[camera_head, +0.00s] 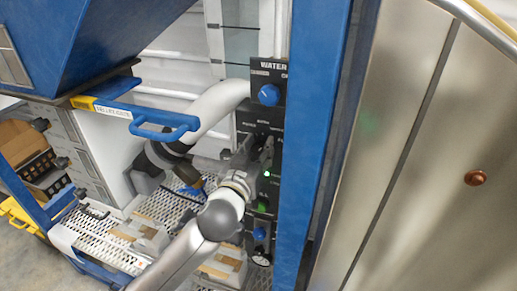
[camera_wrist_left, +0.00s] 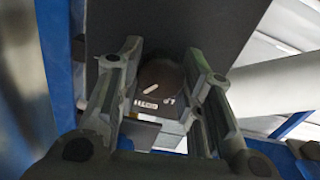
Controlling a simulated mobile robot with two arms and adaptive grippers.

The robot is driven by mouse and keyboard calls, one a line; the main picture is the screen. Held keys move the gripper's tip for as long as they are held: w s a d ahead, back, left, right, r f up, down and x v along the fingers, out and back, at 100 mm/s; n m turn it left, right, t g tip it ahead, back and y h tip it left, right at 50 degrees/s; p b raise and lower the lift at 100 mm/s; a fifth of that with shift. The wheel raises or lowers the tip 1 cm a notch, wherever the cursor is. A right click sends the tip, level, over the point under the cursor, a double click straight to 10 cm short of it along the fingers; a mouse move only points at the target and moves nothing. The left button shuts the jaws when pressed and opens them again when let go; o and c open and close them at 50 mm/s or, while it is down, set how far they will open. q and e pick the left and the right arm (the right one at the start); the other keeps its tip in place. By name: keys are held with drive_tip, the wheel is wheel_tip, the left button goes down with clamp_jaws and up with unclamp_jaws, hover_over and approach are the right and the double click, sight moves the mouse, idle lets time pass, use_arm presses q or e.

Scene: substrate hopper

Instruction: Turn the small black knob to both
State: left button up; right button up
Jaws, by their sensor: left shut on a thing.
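The small black knob (camera_wrist_left: 160,78) shows in the left wrist view, a dark round shape on the dark panel. My left gripper (camera_wrist_left: 163,68) is shut on it, with one finger on each side. A short white mark and small white lettering show by the knob; I cannot read the setting surely. In the head view my left gripper (camera_head: 246,158) is at the middle of the black control panel (camera_head: 269,133), and it hides the knob there. My right gripper is not in view.
A blue knob (camera_head: 268,95) under the WATER label is above my gripper. A green light and another blue knob (camera_head: 259,233) are lower. A blue post (camera_head: 312,150) stands right of the panel. A blue handle (camera_head: 165,124) and thick white pipe (camera_head: 215,105) are at left.

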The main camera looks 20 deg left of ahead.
use_arm(q)
drive_tip(key=shift+f, duration=0.1)
drive_tip(key=n, duration=0.3)
drive_tip(key=shift+b, duration=0.35)
drive_tip(key=shift+a+n, duration=0.1)
drive_tip(key=shift+n, duration=2.2)
drive_tip(key=o, duration=1)
drive_tip(key=shift+s, duration=0.1)
drive_tip(key=s, duration=1.1)
drive_tip(key=shift+s+a, duration=0.2)
drive_tip(key=shift+s, duration=0.2)
